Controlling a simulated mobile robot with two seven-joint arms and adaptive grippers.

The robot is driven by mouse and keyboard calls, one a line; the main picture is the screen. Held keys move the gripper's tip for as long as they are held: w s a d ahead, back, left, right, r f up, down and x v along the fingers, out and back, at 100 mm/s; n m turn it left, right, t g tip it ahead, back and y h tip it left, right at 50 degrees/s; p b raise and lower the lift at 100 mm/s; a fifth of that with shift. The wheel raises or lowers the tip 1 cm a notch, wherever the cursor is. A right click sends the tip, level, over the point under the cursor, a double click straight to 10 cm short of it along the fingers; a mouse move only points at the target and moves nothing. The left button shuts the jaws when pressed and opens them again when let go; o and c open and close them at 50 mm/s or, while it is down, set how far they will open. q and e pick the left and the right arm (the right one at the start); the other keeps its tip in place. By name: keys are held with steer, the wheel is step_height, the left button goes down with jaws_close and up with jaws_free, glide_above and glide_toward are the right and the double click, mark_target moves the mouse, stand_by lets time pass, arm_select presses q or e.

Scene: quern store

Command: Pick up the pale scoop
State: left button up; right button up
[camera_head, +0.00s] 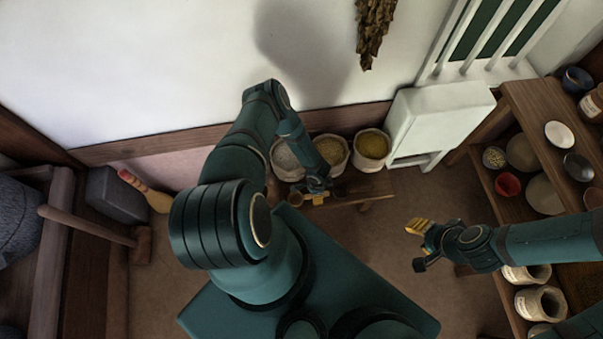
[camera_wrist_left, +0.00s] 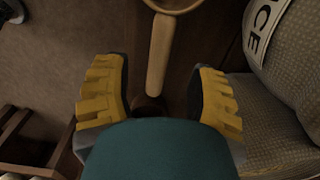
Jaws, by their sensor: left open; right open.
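The pale scoop shows in the left wrist view, its light wooden handle (camera_wrist_left: 158,58) running down between my open fingers and its bowl (camera_wrist_left: 172,4) cut off by the top edge. It lies on a dark brown wooden surface. My left gripper (camera_wrist_left: 160,98) is open, with one yellow finger pad on each side of the handle's line, and nothing is gripped. In the head view my left gripper (camera_head: 316,196) is over the low bench (camera_head: 368,190); I cannot make out the scoop there. My right gripper (camera_head: 417,244) is open and empty, right of the bench.
Sacks of grain stand along the bench's wall side, including a yellow-filled one (camera_head: 371,146). A labelled sack (camera_wrist_left: 280,110) is close beside my left gripper's right finger. A white cabinet (camera_head: 440,112) stands beyond. A shelf (camera_head: 520,105) with bowls and jars is at the right.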

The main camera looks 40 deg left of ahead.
mark_target(309, 197)
arm_select(q)
steer(key=f, duration=0.1)
steer(key=f+b, duration=0.1)
steer(key=f, duration=0.1)
steer(key=f+b, duration=0.1)
steer(key=shift+s+a+f, duration=0.15)
steer(key=shift+s+f, duration=0.1)
steer(key=shift+f, duration=0.15)
steer(key=shift+r, duration=0.1)
steer(key=shift+c, duration=0.4)
jaws_close()
